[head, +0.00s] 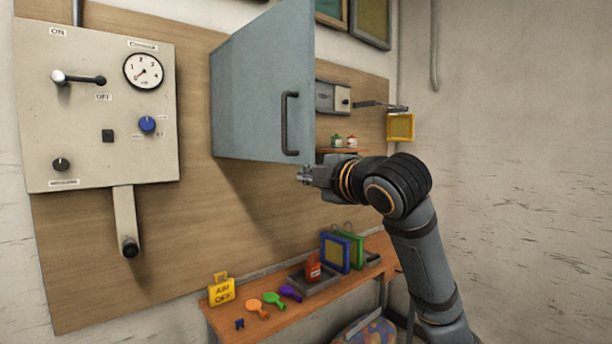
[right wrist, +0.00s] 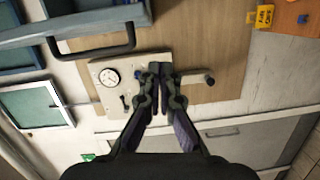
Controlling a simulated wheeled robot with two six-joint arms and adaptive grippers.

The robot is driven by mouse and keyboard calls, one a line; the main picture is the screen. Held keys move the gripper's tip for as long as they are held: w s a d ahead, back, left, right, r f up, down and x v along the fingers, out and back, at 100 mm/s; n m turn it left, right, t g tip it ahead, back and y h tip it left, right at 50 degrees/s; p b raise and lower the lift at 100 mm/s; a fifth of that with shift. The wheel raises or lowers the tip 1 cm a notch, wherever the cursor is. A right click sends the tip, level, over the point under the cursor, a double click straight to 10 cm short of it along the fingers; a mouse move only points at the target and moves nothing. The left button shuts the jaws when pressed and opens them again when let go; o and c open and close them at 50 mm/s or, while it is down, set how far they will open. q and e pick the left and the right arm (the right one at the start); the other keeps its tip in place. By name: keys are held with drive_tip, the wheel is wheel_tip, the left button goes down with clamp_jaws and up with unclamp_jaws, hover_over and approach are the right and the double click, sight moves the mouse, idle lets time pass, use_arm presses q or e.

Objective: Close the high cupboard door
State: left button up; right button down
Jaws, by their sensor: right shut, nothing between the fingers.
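The high cupboard door (head: 250,85) is a blue-grey panel that stands open, swung out from the wooden wall board in the head view. Its dark bar handle (head: 285,123) is upright near the door's right edge. The handle also shows at the upper left in the right wrist view (right wrist: 97,52). My right gripper (head: 303,175) is shut and empty, just below the door's lower edge near the handle. In the right wrist view its fingertips (right wrist: 160,70) are together, apart from the handle. The door hides much of what is behind it. My left gripper is not in view.
A control panel (head: 70,130) with gauge and lever is at the left. Red and green jars (head: 344,140) stand on a shelf right of the door. A low bench (head: 225,315) holds a yellow sign (head: 221,293), paddles and frames. Wall space at right is clear.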

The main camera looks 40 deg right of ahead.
sight(306, 162)
drive_tip(key=s+a+r+n, duration=0.1)
drive_tip(key=s+r, duration=0.1)
drive_tip(key=s, duration=0.3)
drive_tip(key=shift+t, duration=0.3)
drive_tip(key=w+d+p, duration=0.1)
drive_tip(key=w, duration=0.2)
drive_tip(key=w+d+p, duration=0.1)
drive_tip(key=w+d, duration=0.1)
drive_tip(key=w, duration=0.2)
drive_tip(key=w+d+p, duration=0.1)
drive_tip(key=w+p, duration=0.1)
drive_tip(key=w, duration=0.2)
drive_tip(key=shift+w+d, duration=0.1)
drive_tip(key=shift+d, duration=0.5)
drive_tip(key=shift+a, duration=0.1)
drive_tip(key=shift+w+a, duration=0.1)
